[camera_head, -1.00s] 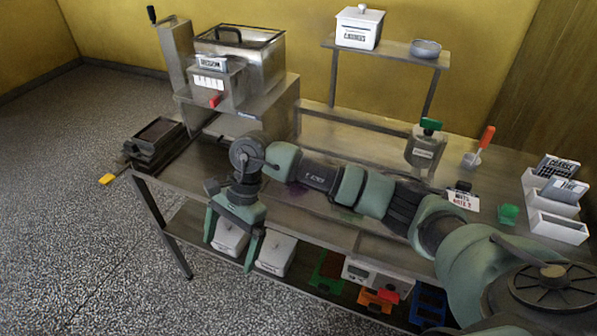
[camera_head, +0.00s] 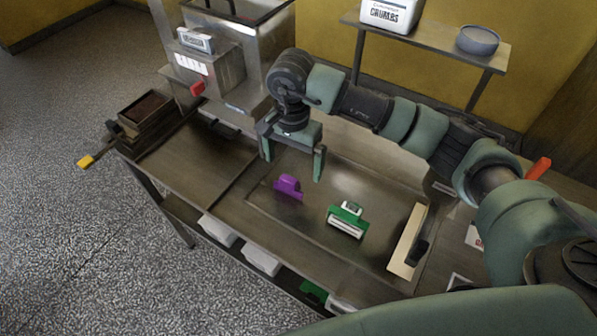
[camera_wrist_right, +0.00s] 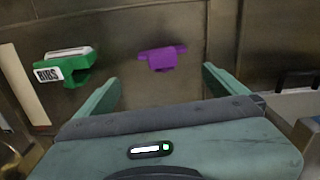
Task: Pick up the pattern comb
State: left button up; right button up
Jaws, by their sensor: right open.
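Two small comb-like pieces are on the metal worktop, and I cannot tell for sure which is the pattern comb. One is green (camera_head: 346,222) with a white label; in the right wrist view the green piece (camera_wrist_right: 68,65) reads "RIBS". The other is a plain purple piece (camera_head: 289,187), also seen in the right wrist view (camera_wrist_right: 161,57). My right gripper (camera_head: 293,168) is open and empty, its fingers pointing down over the worktop near the purple piece. In the right wrist view the purple piece shows beyond the gap between the fingers (camera_wrist_right: 160,82). My left gripper is out of view.
A cream strip with a black handle (camera_head: 408,240) lies right of the green piece. The steel machine (camera_head: 205,68) stands at the back left, a dark tray stack (camera_head: 146,112) at the left end. A raised shelf (camera_head: 440,48) holds a white tub and a grey bowl.

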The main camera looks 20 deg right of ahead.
aim_at(288, 179)
jog(key=shift+s+a+f+p, duration=0.25)
jog(key=shift+a+f+p, duration=0.2)
jog(key=shift+f, duration=0.15)
jog(key=shift+s+a+f+p, duration=0.25)
jog(key=shift+a+f+p, duration=0.15)
jog(key=shift+f, duration=0.15)
jog(key=f+p, duration=0.1)
jog(key=f, duration=0.3)
jog(key=shift+w+p, duration=0.2)
jog(key=shift+p, duration=0.15)
jog(key=shift+f, duration=0.2)
jog(key=c, duration=1.5)
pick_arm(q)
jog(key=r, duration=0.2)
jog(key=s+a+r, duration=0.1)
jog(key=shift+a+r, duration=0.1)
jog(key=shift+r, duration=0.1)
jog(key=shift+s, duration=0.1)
